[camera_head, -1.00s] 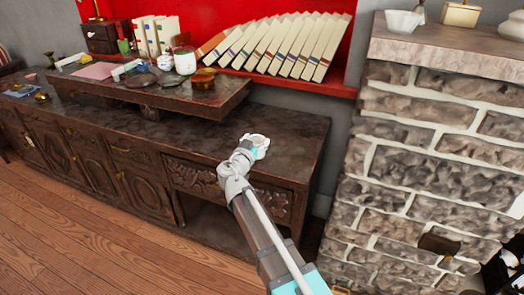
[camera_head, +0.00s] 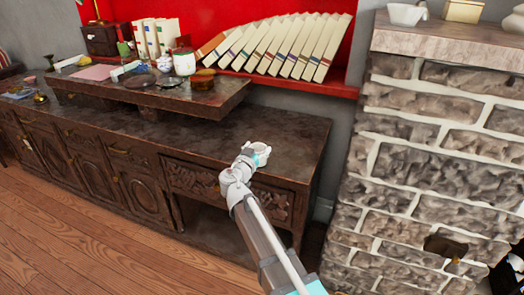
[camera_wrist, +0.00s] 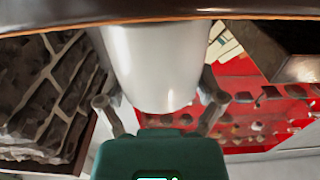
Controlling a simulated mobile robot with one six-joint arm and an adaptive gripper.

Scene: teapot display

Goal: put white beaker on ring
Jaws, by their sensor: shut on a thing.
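A smooth white beaker (camera_wrist: 155,65) fills the middle of the wrist view. My gripper (camera_wrist: 160,102) is shut on it, with one finger on each side. In the head view my gripper (camera_head: 256,156) is in front of the right part of the long dark cabinet; the beaker cannot be told apart from the pale gripper there. I cannot make out a ring for certain. Dark flat round pieces (camera_head: 140,80) lie on the raised wooden shelf, and one of them may be it.
The raised shelf (camera_head: 215,100) also bears a white jar (camera_head: 184,62) and a small brown bowl (camera_head: 202,79). Leaning books (camera_head: 280,45) stand behind. A stone brick pillar (camera_head: 430,150) stands at right. The cabinet top (camera_head: 290,135) is bare at right.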

